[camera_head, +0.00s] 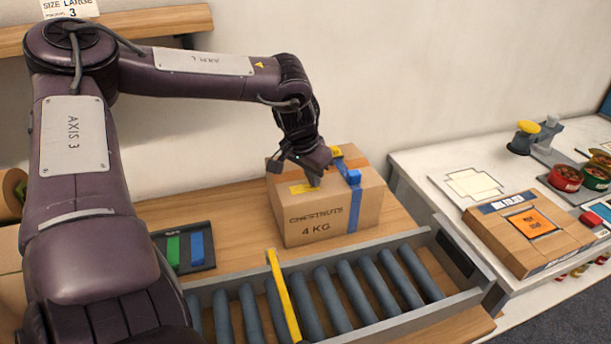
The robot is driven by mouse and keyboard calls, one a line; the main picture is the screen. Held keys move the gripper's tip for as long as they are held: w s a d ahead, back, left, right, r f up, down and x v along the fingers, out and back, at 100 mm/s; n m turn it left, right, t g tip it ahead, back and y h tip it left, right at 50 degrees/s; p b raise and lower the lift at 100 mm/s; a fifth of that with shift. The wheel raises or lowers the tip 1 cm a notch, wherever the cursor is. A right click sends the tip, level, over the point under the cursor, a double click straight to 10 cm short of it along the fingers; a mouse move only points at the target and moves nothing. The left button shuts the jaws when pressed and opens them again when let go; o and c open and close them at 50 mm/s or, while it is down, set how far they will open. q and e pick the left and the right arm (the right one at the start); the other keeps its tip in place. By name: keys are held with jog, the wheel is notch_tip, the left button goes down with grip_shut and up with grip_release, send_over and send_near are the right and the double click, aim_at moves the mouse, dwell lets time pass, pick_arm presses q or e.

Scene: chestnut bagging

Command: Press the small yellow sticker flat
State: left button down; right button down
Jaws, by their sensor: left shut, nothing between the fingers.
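A cardboard box (357,212) marked "CHESTNUTS 4 KG" stands on the wooden bench behind the roller conveyor. Another yellow patch (336,151) shows at the back of the top. A blue strap or tape (352,180) runs over the box's top and down its front. My right gripper is out of view.
The roller conveyor (341,297) with a yellow bar (283,298) lies in front of the box. A dark tray (186,247) with green and blue pieces is at the left. A white counter (421,160) at the right holds a box folder station (528,233) and red tins.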

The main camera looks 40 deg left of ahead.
pick_arm(q)
jog(key=shift+s+f, duration=0.1)
jog(key=shift+s, duration=0.05)
jog(key=shift+r+p, duration=0.6)
jog(key=shift+r, duration=0.25)
notch_tip(320, 180, up, 5)
jog(key=p, duration=0.3)
jog(key=shift+r, duration=0.2)
